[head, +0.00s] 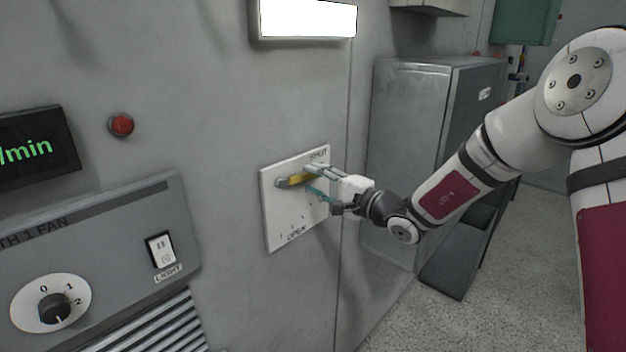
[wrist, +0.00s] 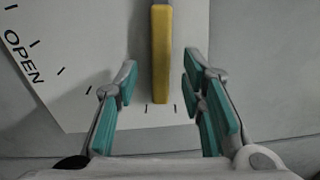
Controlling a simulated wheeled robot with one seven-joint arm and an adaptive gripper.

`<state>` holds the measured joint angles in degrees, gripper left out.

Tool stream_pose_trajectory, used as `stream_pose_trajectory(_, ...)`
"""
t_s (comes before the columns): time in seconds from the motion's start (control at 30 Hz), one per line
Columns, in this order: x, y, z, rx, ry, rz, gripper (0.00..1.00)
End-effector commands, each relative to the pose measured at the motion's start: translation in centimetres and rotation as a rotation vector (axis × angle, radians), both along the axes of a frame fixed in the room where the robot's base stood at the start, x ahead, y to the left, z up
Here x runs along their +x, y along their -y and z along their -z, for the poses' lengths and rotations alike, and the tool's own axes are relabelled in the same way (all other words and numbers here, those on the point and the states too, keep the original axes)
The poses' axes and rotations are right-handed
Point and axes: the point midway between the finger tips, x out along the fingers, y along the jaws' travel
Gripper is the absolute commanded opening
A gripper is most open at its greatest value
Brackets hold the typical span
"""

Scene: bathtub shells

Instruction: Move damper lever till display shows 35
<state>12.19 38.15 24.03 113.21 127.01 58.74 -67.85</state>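The yellow damper lever (head: 299,179) is on a white plate (head: 285,222) on the grey wall, marked SHUT at the top and OPEN at the bottom. The lever points toward the SHUT side. My gripper (head: 317,178) is at the lever's free end. In the wrist view, the yellow lever (wrist: 161,55) lies between the teal finger pads of my open gripper (wrist: 160,80), with a gap on each side. The display (head: 30,148) at the left edge shows green "/min"; its number is out of view.
A red button (head: 121,125) is right of the display. A fan panel (head: 100,240) with a knob (head: 53,307) and a light switch (head: 160,250) is at lower left. A grey cabinet (head: 408,150) stands behind my arm. A bright lamp (head: 307,18) is above the plate.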

Motion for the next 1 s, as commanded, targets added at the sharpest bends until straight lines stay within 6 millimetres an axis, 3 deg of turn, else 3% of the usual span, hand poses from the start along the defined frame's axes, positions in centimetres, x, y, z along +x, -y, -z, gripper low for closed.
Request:
stream_pose_trajectory(0.43, 0.7, -0.9, 0.0, 0.000, 0.000, -0.001, 0.37)
stream_pose_trajectory(0.6, 0.7, -0.9, 0.0, 0.000, 0.000, -0.001, 0.00)
stream_pose_trajectory(0.87, 0.6, -0.9, 0.1, 0.008, -0.012, -0.001, 0.00)
stream_pose_trajectory(1.0, 0.4, -1.1, 1.0, 0.077, -0.102, -0.001, 0.00)
